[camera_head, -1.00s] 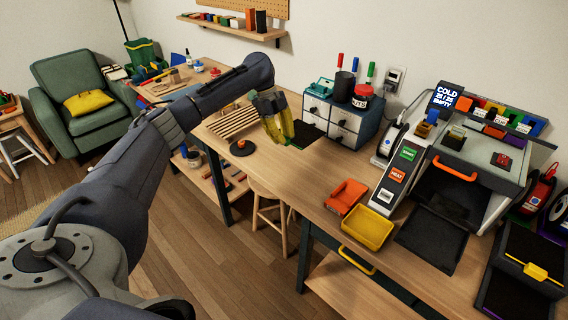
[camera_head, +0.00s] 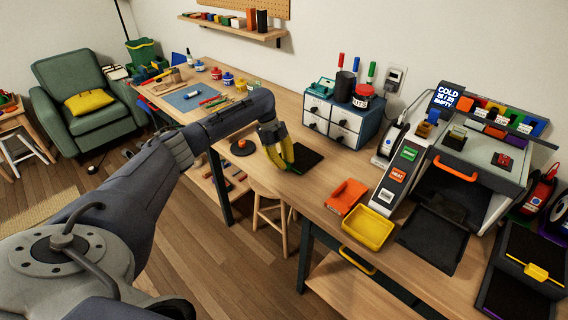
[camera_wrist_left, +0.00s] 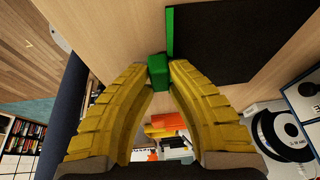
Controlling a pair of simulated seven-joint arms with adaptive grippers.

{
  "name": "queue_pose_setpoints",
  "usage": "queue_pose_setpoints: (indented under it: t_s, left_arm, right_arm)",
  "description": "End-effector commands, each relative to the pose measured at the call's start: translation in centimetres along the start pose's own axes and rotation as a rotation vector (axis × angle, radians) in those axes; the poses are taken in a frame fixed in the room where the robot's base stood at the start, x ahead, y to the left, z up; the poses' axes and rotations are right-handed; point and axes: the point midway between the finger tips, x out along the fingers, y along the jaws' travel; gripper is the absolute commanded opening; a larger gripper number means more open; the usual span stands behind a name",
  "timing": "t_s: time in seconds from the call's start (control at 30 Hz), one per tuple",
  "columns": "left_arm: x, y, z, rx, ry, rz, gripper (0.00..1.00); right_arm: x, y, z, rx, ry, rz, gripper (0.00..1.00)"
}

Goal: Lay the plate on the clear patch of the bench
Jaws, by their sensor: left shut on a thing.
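The plate (camera_head: 307,158) is a flat black square with a green strip along one edge and a green grip tab (camera_wrist_left: 158,72). In the head view it is level at the bench top (camera_head: 330,182), in front of the small drawer unit. I cannot tell whether it touches the wood. My left gripper (camera_head: 287,165), with yellow fingers, is shut on the green tab at the plate's left side. In the left wrist view the plate (camera_wrist_left: 235,40) extends to the upper right beyond the fingertips. My right gripper is not in view.
The drawer unit (camera_head: 341,122) stands behind the plate. An orange holder (camera_head: 346,196) and a yellow tray (camera_head: 368,229) are to the right, before the printer (camera_head: 480,160). A dark round disc with an orange knob (camera_head: 242,147) lies to the left. Bare wood surrounds the plate.

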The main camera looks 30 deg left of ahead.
Motion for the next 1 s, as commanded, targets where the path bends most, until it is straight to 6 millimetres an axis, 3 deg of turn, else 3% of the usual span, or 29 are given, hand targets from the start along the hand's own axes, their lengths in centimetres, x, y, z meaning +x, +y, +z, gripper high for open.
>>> queue_pose_setpoints:
  t_s: [0.4,0.43,0.57,0.87,1.0]
  left_arm:
    - [0.6,0.0,0.3,0.0,0.0,-0.002,0.0]
    - [0.6,0.0,0.3,0.0,-0.001,-0.002,0.21]
    - [0.6,0.0,0.3,0.0,-0.001,-0.002,0.36]
    - [0.3,0.0,0.2,0.001,-0.001,-0.002,0.36]
    - [-0.9,0.0,0.3,0.0,-0.001,-0.003,0.36]
  right_arm:
    - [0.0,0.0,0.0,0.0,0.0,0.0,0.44]
    - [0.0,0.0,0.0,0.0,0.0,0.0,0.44]
    - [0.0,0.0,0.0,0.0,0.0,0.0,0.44]
    - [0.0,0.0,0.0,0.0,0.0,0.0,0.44]
    - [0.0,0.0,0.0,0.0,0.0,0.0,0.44]
